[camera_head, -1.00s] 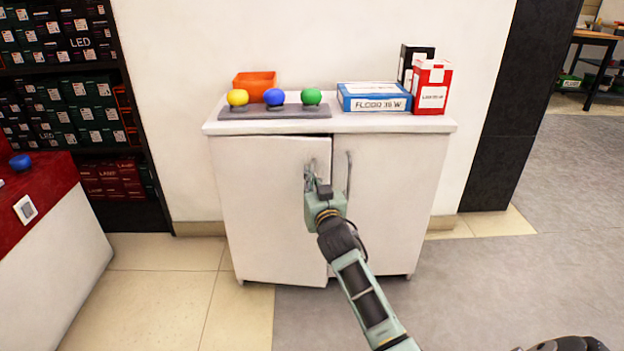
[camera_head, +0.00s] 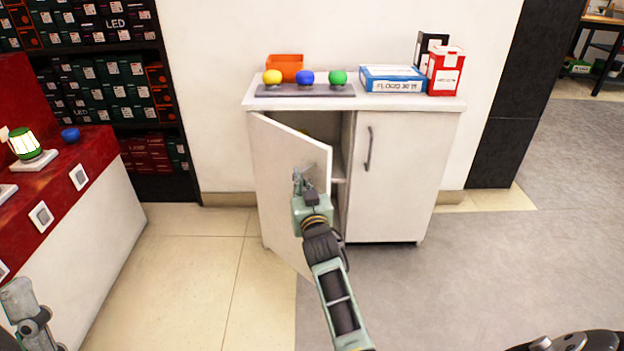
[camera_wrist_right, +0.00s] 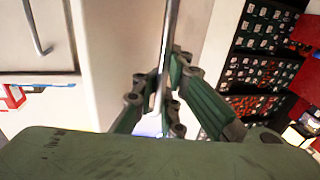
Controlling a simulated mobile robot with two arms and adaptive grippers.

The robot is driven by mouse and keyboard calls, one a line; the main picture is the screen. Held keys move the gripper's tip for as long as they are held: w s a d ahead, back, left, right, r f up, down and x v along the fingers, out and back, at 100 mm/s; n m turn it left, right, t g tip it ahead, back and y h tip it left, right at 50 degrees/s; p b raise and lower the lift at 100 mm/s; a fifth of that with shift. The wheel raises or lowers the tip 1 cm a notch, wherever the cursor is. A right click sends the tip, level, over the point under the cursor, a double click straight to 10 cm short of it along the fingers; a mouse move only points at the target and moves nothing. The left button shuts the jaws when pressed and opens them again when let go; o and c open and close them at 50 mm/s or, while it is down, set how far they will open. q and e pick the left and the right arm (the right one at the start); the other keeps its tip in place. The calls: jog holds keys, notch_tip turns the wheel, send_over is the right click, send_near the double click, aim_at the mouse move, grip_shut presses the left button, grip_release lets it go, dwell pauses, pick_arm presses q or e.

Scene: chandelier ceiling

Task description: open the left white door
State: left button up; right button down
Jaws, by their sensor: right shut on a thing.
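The left white door (camera_head: 283,190) of the white cabinet stands partly open, swung outward from its left side, and a dark gap shows part of the inside. My right gripper (camera_head: 303,182) is at the door's free edge side, shut on its handle. In the right wrist view my right gripper (camera_wrist_right: 162,95) has its fingers around the thin metal handle (camera_wrist_right: 171,40). The right white door (camera_head: 395,185) is closed, with its own grey handle (camera_head: 368,148). My left gripper is not in view; part of my left arm shows at the lower left.
On the cabinet top (camera_head: 440,103) are an orange bin (camera_head: 285,66), a grey board with yellow, blue and green knobs, and several boxes. A red-topped counter (camera_head: 88,165) stands at the left, with shelves behind. The floor before the cabinet is clear.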

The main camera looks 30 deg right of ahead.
jog(key=shift+s+f, duration=0.2)
jog(key=shift+f, duration=0.1)
jog(key=c, duration=2.3)
grip_release()
jog(key=o, duration=0.4)
jog(key=shift+s+d+r, duration=0.15)
jog(key=shift+s+r, duration=0.05)
jog(key=shift+c, duration=0.2)
jog(key=shift+o, duration=0.4)
jog(key=shift+w+a+r, duration=0.1)
jog(key=shift+w+a, duration=0.05)
jog(key=shift+a, duration=0.1)
jog(key=v, duration=0.7)
jog(key=shift+s, duration=0.25)
